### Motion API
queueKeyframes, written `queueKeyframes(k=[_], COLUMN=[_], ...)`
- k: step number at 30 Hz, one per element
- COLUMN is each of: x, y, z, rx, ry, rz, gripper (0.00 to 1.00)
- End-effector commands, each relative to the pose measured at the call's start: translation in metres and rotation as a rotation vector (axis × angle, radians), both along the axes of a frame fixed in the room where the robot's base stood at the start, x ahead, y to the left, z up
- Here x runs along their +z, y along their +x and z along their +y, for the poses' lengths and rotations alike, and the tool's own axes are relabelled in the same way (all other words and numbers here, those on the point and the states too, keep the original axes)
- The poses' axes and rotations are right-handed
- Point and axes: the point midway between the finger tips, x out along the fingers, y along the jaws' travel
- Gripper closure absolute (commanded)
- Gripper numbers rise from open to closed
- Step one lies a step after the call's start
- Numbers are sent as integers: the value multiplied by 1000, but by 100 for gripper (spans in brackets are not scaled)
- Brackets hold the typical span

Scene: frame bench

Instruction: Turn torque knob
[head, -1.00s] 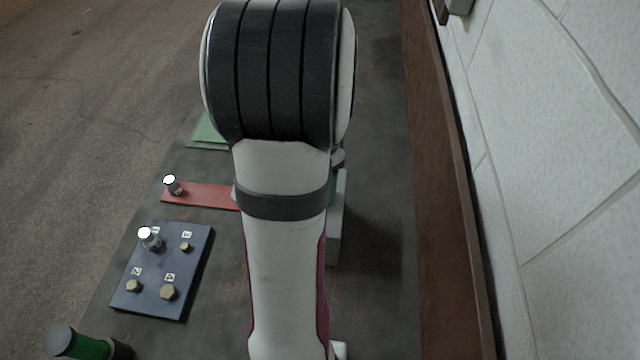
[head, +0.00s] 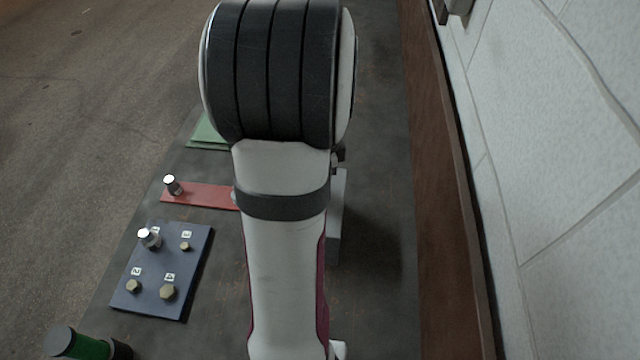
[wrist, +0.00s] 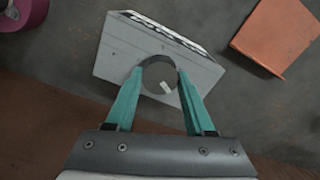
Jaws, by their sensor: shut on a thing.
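The torque knob (wrist: 159,76) is a dark round knob with a small pale mark on its face. It stands on a light grey box (wrist: 118,62) in the wrist view. My gripper (wrist: 159,80) has its two teal fingers on either side of the knob and is shut on it. In the head view my arm covers the knob and the gripper; only part of the grey box (head: 335,225) shows to the right of the arm. A white panel with dark markings (wrist: 165,30) runs along the box's far edge.
A dark blue plate (head: 150,300) with several bolts lies at the left. A red strip (head: 210,196) with a socket and a green plate (head: 208,132) lie beyond it. A green-banded cylinder (head: 85,346) is at the lower left. An orange block (wrist: 276,35) sits near the box.

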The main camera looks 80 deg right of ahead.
Motion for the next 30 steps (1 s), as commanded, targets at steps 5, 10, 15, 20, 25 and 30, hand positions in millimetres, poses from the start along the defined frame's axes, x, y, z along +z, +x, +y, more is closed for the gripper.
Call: queueKeyframes(k=[5, 10, 15, 20, 25, 30], x=[0, 0, 0, 0, 4, 38], y=[0, 0, 0, 0, 0, 0], z=[0, 0, 0, 0, 0, -2], rx=[-5, -5, -3, -2, -2, -2], ry=[1, 1, 0, 0, -1, -7], rz=[-2, -2, -1, -1, 0, -1], gripper=[100, 100, 16, 16, 16, 16])
